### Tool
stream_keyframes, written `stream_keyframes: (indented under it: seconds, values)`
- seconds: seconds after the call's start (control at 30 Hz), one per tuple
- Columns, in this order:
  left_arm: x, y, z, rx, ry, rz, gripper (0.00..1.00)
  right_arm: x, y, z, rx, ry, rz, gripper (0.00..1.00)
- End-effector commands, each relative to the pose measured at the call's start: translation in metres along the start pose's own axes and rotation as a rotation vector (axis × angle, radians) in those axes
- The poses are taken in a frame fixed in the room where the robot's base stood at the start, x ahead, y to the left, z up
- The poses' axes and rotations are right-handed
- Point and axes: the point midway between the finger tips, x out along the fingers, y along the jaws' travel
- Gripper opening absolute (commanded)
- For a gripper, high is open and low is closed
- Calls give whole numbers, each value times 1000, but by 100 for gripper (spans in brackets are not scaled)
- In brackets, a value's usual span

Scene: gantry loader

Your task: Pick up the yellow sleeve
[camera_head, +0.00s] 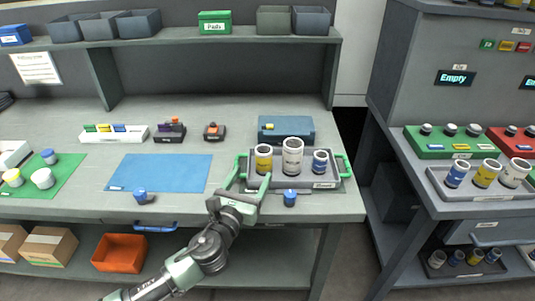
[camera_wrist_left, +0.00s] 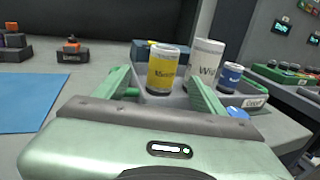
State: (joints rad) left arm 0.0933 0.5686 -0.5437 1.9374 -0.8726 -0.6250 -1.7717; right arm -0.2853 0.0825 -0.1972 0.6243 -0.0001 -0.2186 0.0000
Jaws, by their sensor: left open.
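The yellow sleeve (camera_head: 263,158) stands upright at the left end of a grey tray (camera_head: 318,183) with green handles. It also shows in the left wrist view (camera_wrist_left: 162,70), with dark lettering and a pale rim. My left gripper (camera_head: 250,174) is open at the tray's near left side. In the left wrist view its two green fingers stand apart, with the yellow sleeve beyond and between them. I see no contact with the sleeve. My right gripper is not in view.
A tall white sleeve (camera_head: 292,157) and a blue sleeve (camera_head: 320,162) stand right of the yellow one. A blue box (camera_head: 300,127) is behind the tray. A blue-topped knob (camera_head: 290,198) is in front. The blue mat (camera_head: 160,172) is clear.

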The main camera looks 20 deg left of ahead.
Motion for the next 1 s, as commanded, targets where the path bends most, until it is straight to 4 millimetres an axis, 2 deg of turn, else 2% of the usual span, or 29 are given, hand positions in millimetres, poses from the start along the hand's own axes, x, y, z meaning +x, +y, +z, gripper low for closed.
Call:
stream_keyframes:
  seconds: [0.3,0.53,0.8,0.83,1.0]
  values:
    - [39,-4,2,-3,-1,0,70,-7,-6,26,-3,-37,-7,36]
    - [69,-5,1,-1,0,1,70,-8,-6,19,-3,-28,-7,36]
    - [73,-5,0,-1,0,0,70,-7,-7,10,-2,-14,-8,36]
    - [73,-5,0,-1,0,0,67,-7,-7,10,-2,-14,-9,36]
    - [73,-5,0,-1,0,0,20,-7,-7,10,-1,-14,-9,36]
